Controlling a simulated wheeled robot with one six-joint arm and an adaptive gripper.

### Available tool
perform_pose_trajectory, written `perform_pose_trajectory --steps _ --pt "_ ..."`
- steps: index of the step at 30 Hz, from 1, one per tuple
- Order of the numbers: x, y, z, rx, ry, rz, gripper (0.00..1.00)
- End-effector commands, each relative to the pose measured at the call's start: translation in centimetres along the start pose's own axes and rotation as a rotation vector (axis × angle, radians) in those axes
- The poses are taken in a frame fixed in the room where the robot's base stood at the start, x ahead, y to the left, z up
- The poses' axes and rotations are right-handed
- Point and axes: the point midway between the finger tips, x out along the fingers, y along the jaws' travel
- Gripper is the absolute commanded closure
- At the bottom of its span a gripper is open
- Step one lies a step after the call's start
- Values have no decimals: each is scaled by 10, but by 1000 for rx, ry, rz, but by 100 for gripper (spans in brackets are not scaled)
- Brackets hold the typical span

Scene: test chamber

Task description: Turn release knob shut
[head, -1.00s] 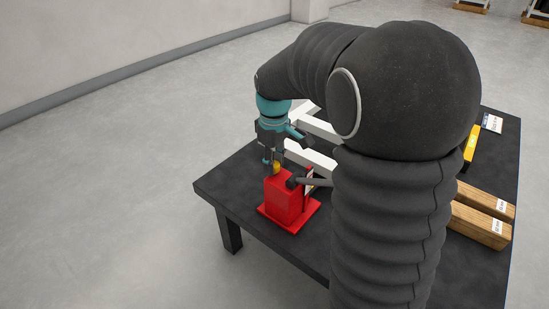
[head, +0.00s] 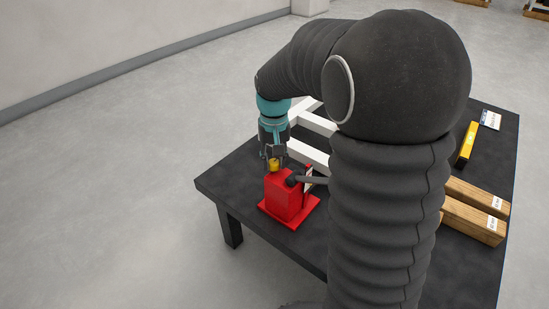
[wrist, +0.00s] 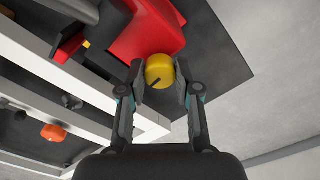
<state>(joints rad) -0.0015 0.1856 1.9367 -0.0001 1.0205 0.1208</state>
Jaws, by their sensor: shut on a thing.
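The release knob (head: 274,164) is yellow and sits on top of a red jack-like body (head: 286,196) near the table's left corner. In the wrist view the knob (wrist: 159,71) has a dark line on its face, and the red body (wrist: 148,35) is just beyond it. My gripper (head: 273,160) points down over the knob. In the wrist view its two fingers (wrist: 160,84) stand on either side of the knob, shut on it. The finger contact is partly hidden in the head view.
A dark lever (head: 312,180) sticks out from the red body. White beams (head: 309,155) lie close behind my gripper. Wooden blocks (head: 470,218) and a yellow bar (head: 467,144) lie to the right on the dark table (head: 235,180). An orange knob-like part (wrist: 53,133) shows in the wrist view.

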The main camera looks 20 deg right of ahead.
Motion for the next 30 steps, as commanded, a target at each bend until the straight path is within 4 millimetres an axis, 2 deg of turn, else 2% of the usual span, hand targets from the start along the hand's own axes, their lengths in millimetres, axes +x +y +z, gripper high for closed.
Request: perform_pose_trajectory --steps 19,20,21,23,30 --pt "-1 0 -2 54 8 -2 100" --pt "-1 0 -2 54 8 -2 65" --pt "-1 0 -2 54 8 -1 55" --pt "-1 0 -2 53 7 -1 42" --pt "-1 0 -1 53 3 -1 42"
